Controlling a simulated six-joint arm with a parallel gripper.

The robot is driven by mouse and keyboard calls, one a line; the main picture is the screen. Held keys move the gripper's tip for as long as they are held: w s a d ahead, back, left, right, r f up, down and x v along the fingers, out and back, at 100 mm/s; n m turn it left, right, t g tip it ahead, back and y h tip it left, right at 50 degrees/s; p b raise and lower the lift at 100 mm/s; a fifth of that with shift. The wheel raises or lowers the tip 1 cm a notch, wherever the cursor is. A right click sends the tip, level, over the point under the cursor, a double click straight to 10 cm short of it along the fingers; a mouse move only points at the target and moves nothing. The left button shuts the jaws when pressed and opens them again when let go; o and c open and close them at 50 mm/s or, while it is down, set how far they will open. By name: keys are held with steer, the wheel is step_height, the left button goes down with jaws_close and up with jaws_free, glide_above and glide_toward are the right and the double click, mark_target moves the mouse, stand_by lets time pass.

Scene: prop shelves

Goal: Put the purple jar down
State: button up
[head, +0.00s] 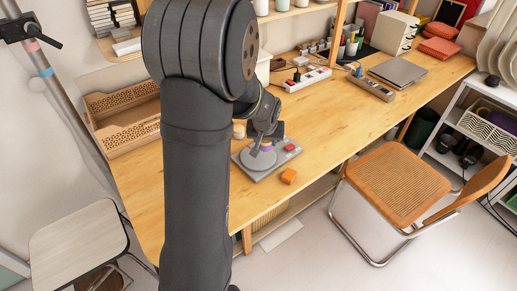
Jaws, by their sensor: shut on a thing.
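The purple jar (266,146) shows as a small purple patch under my gripper (264,138), largely hidden by the fingers. My gripper is shut on it, low over the wooden table. Just below and around the jar in the picture is a grey flat board (256,176) with a round grey disc (260,161) on it. I cannot tell whether the jar touches the disc or is held just above it.
A red item (290,147) sits on the board's right side. An orange block (288,176) stands by its front right corner. A tan block (238,131) is behind left. A wooden crate (125,135) stands left. Bare tabletop (335,120) lies to the right.

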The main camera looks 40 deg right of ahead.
steer(key=w+f, duration=0.2)
steer(key=w, duration=0.1)
steer(key=shift+a, duration=0.4)
steer(key=shift+f, duration=1.95)
steer(key=o, duration=1)
steer(key=shift+f, duration=0.15)
steer(key=v, duration=1.2)
steer(key=shift+d, duration=0.1)
